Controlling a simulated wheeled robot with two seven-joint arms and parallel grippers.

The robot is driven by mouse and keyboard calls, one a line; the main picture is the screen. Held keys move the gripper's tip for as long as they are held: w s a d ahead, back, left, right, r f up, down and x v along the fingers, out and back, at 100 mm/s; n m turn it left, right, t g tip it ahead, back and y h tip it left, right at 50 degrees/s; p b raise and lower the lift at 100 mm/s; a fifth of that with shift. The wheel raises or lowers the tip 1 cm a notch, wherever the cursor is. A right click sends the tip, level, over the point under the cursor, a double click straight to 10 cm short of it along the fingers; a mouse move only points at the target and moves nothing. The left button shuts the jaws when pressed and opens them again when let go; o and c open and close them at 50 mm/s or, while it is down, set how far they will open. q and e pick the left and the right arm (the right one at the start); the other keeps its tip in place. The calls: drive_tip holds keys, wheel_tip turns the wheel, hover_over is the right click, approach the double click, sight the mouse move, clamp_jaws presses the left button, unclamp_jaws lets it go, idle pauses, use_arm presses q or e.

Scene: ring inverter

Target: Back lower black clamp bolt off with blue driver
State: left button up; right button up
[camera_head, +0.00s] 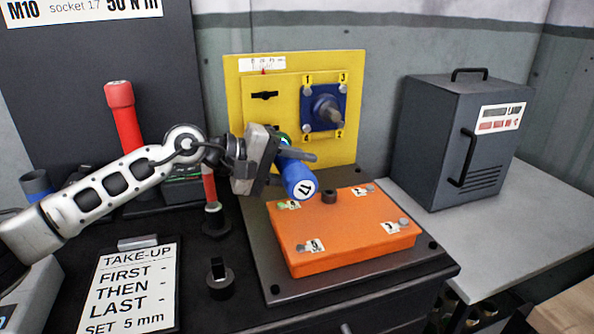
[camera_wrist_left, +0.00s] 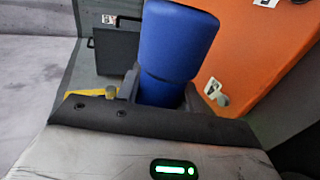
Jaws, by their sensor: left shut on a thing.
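The blue driver (camera_head: 299,182), marked 17 on its end, is held in my left gripper (camera_head: 285,163) in front of the yellow panel (camera_head: 348,68). My left gripper is shut on it; the wrist view shows its blue body (camera_wrist_left: 180,45) between the fingers. An upper black clamp bolt (camera_head: 265,95) shows on the panel's left side. The lower black clamp bolt (camera_head: 264,127) is partly hidden behind my gripper. Whether the driver touches the lower bolt cannot be told. My right gripper is not in view.
An orange block (camera_head: 345,250) with numbered bolts lies below the driver. A blue unit (camera_head: 323,112) with a grey shaft sticks out of the panel. A red-handled tool (camera_head: 122,105) stands left, near a take-up card (camera_head: 130,285). A dark cabinet (camera_head: 455,140) stands right, with bare bench beside it.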

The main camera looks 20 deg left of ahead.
use_arm(q)
drive_tip(key=shift+w+a+r+b, duration=0.25)
drive_tip(key=shift+w+a+b, duration=0.1)
drive_tip(key=shift+w+b, duration=0.15)
idle(0.3)
drive_tip(key=shift+w+a+r, duration=0.1)
drive_tip(key=shift+w+a, duration=0.05)
idle(1.1)
drive_tip(key=shift+s+d, duration=0.8)
drive_tip(key=shift+s, duration=0.3)
drive_tip(key=shift+s+d, duration=0.75)
drive_tip(key=shift+s, duration=0.3)
